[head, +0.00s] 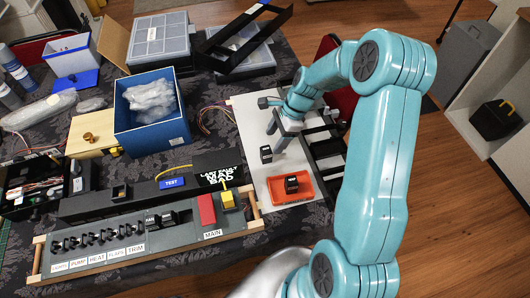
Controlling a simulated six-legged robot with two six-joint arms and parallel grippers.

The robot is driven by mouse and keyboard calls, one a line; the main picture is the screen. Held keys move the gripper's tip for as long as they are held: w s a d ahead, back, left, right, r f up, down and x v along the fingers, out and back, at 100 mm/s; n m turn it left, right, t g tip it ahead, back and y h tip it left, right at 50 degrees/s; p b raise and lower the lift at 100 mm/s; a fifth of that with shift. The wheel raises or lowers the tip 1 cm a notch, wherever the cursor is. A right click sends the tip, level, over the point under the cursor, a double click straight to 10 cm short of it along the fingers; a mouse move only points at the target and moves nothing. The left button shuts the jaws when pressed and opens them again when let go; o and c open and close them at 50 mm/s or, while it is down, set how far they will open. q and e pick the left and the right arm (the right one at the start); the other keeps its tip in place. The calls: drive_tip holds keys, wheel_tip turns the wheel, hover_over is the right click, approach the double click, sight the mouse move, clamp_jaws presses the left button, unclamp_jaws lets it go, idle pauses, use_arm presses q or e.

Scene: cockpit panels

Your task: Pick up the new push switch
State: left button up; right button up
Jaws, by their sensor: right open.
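A small black switch (266,154) stands on the white mat (250,120), just left of and below my right gripper. Another black switch (291,184) sits in an orange tray (276,192) at the front of the mat. I cannot tell from their looks which is the new push switch. My right gripper (274,138) is open above the mat, its fingers pointing down, near the loose switch and behind the tray. It holds nothing that I can see. My left gripper is not in view.
The switch panel (130,238) with a red switch (207,209) and a yellow switch (228,200) lies left of the tray. A blue box (151,142) with plastic wrap stands behind it. A black rack (325,150) lies along the mat's right side.

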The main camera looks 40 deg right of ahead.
sight(268, 149)
drive_tip(key=shift+x, duration=0.9)
drive_tip(key=shift+a+f, duration=0.55)
drive_tip(key=shift+f, duration=0.15)
drive_tip(key=x, duration=0.3)
drive_tip(key=p+x, duration=0.1)
drive_tip(key=shift+w+f, duration=0.25)
drive_tip(key=shift+w, duration=0.1)
drive_tip(key=shift+s+r, duration=0.1)
drive_tip(key=shift+s, duration=0.05)
drive_tip(key=shift+d, duration=0.1)
drive_tip(key=c, duration=0.9)
drive_tip(key=shift+c, duration=0.8)
